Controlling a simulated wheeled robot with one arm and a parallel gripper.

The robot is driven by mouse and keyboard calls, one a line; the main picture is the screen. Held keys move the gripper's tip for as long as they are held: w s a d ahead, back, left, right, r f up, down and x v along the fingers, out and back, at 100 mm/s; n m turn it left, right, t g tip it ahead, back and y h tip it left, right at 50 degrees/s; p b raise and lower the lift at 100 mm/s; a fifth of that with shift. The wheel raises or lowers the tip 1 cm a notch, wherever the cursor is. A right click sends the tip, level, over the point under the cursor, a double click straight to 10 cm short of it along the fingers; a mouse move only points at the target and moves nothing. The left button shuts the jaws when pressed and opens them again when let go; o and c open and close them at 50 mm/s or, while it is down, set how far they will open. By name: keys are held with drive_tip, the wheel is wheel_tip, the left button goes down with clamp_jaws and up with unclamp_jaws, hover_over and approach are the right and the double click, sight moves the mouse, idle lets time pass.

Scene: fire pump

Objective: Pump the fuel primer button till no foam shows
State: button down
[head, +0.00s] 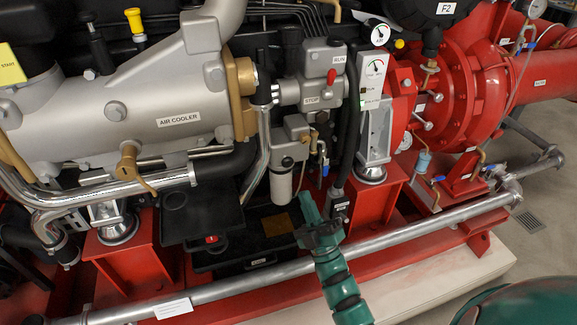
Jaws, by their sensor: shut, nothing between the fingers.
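My green arm reaches up from the bottom of the head view. My gripper (308,208) is at its far end, shut and empty, in front of the engine's lower middle. A grey filter head (292,130) with a grey bowl (280,187) below it sits just above and left of my gripper. A small dark round knob (287,161) is on that unit; I cannot tell whether it is the primer button. My gripper appears apart from it. No foam can be made out at this size.
A grey air cooler (178,119) is at left. A silver pipe (230,286) runs across the front, passing near my arm. A black hose (350,130) hangs right of the filter. A red pump (470,85) stands at right. Open floor (535,180) shows at far right.

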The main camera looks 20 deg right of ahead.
sight(287, 162)
drive_tip(key=shift+w+f, duration=0.1)
drive_tip(key=shift+f, duration=0.05)
drive_tip(key=shift+w, duration=0.15)
drive_tip(key=w+b, duration=0.3)
drive_tip(key=w, duration=0.5)
drive_tip(key=shift+w+a, duration=0.15)
drive_tip(key=shift+w, duration=0.15)
idle(2.0)
drive_tip(key=shift+w, duration=0.4)
